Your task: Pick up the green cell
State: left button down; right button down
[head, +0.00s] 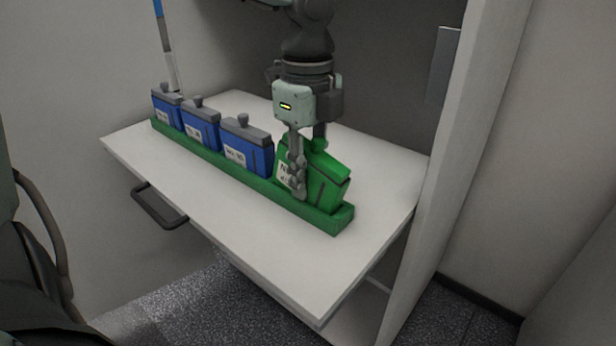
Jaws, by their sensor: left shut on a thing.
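The green cell (326,183) is at the right end of a long green rack (232,173) on a white shelf. It looks tilted, leaning to the right compared with the blue cells, and its lower part is at the rack. My left gripper (302,180) comes down from above and is shut on the green cell, with one finger across its labelled front face. The far finger is mostly hidden behind the cell. I cannot tell whether the cell's bottom is clear of the rack. My right gripper is not in view.
Three blue cells (246,147) with grey tops stand in the rack to the left of the green cell. The white shelf (240,234) is bare in front, with a dark handle (158,207) at its left edge. A cabinet side panel (452,150) stands close on the right.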

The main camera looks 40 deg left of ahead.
pick_arm(q)
jog(key=shift+r, duration=0.2)
